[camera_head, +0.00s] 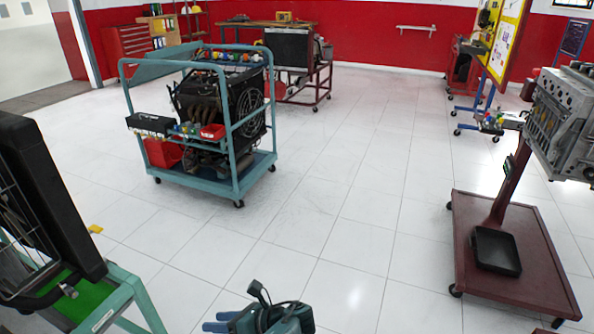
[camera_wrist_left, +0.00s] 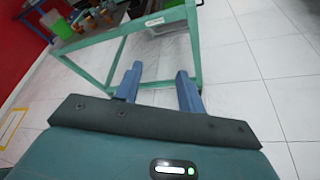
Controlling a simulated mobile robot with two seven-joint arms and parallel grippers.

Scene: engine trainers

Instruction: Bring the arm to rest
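My left gripper (camera_head: 216,321) shows at the bottom of the head view, low over the white tiled floor. In the left wrist view its two blue fingers (camera_wrist_left: 158,88) stand apart with nothing between them, so it is open and empty. The fingers point toward a green-framed bench (camera_wrist_left: 120,38) with small items on top, and the fingertips overlap its frame in the picture. I cannot tell the distance to it. My right gripper is in neither view.
A teal engine cart (camera_head: 208,186) stands at the upper left. A dark red wheeled stand (camera_head: 535,262) with an engine (camera_head: 562,122) is at the right. A green frame (camera_head: 125,292) with a black radiator (camera_head: 60,195) is close at the left. The middle floor is clear.

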